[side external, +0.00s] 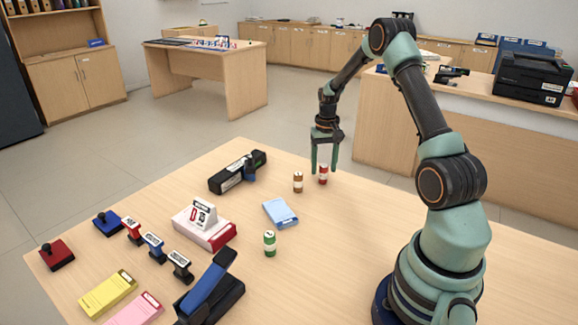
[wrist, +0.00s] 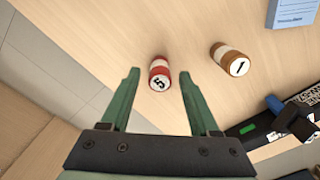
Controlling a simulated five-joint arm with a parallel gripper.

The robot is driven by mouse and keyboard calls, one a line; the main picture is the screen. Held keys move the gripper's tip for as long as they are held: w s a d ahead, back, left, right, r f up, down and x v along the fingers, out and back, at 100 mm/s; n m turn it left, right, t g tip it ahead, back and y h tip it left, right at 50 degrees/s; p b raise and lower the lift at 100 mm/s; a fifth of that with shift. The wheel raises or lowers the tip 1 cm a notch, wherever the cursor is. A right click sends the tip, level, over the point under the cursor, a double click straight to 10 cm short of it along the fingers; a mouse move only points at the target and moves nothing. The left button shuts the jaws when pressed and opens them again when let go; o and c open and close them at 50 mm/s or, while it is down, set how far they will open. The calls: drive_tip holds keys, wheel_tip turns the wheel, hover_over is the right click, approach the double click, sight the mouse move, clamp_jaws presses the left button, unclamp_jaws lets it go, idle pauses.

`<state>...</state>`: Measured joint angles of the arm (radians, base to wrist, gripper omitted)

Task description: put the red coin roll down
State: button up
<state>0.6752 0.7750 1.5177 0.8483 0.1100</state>
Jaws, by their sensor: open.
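The red coin roll (side external: 323,175) stands upright on the table near its far edge. In the wrist view the red coin roll (wrist: 160,76) shows a white top marked 5 and lies between and just beyond my fingertips. My gripper (side external: 323,168) points down over the roll with its fingers apart. In the wrist view my gripper (wrist: 159,72) is open, with a gap on both sides of the roll. A brown coin roll (side external: 298,182) stands just left of it, and it shows to the right in the wrist view (wrist: 230,58), marked 1.
A green coin roll (side external: 270,243) and a blue pad (side external: 281,213) are nearer the front. A black device (side external: 238,172) lies left of the rolls. The table right of the green roll is clear.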

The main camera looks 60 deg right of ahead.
sight(324, 166)
wheel_tip(324, 166, up, 11)
drive_tip(key=a+r+n, duration=0.2)
drive_tip(key=a+r, duration=0.4)
drive_tip(key=a, duration=0.1)
drive_tip(key=s+a+r+n+t, duration=0.2)
drive_tip(key=s+a+n, duration=0.1)
drive_tip(key=a, duration=0.8)
drive_tip(key=s+a+r+n+t, duration=0.2)
drive_tip(key=s+a, duration=0.4)
drive_tip(key=a, duration=0.6)
drive_tip(key=shift+r+n+t, duration=0.2)
drive_tip(key=shift+n+t, duration=0.6)
drive_tip(key=shift+n, duration=0.2)
